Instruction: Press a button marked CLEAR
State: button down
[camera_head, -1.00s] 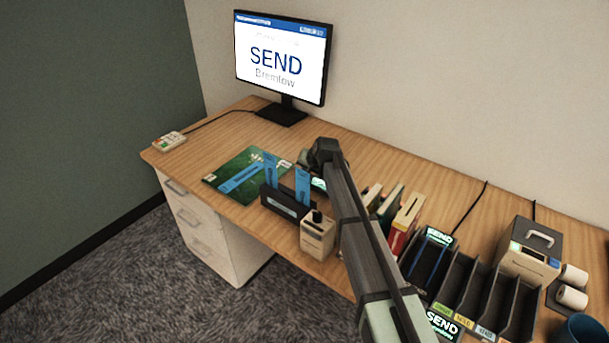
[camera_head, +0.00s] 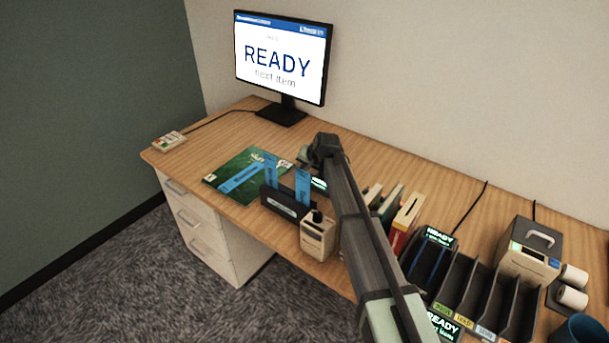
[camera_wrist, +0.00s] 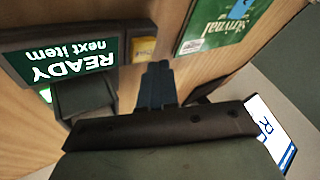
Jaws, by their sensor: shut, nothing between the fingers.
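My gripper (camera_wrist: 157,75) is shut and empty in the wrist view, its fingertips together over the wooden desk. A small yellow button or label (camera_wrist: 144,48) in a dark surround lies just beyond the tips, slightly left; its lettering is too small to read. Beside it a green display (camera_wrist: 70,62) reads "READY next item", upside down. In the head view my arm hides most of the gripper and this unit. I cannot read the word CLEAR anywhere. A small keypad (camera_head: 169,141) with coloured keys sits at the desk's far left corner, its markings unreadable.
The monitor (camera_head: 283,60) reads "READY next item". A green parcel (camera_head: 236,190) lies on the desk (camera_head: 215,135), near a black holder (camera_head: 283,204) with blue cards and a beige box (camera_head: 318,238). Dark sorting slots (camera_head: 485,300) and a printer (camera_head: 530,250) stand right.

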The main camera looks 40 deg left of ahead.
dwell(0.3)
jog(key=shift+r, duration=2.55)
